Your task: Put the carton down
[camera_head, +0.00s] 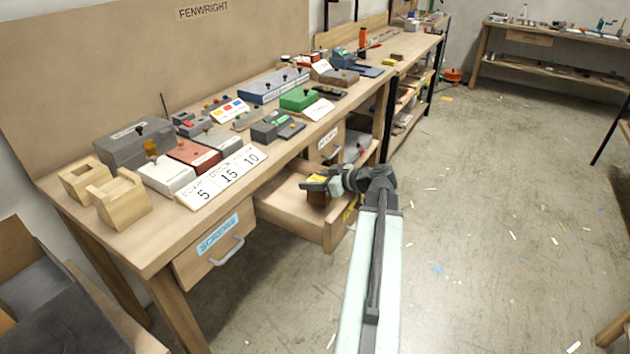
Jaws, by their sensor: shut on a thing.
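My gripper (322,183) is at the end of my arm, over the open drawer (290,214) of the workbench. It is shut on a small brown carton (318,199), which shows just under the fingers. The fingers and a yellow patch hide the carton's upper part. I cannot tell whether the carton's underside touches the drawer floor or hangs a little above it.
The workbench top (160,231) carries several boxes, a number card (222,176) and a green box (298,99). A shut drawer with a blue label (217,234) is left of the open one. The floor (480,220) at right is mostly clear, with scattered scraps.

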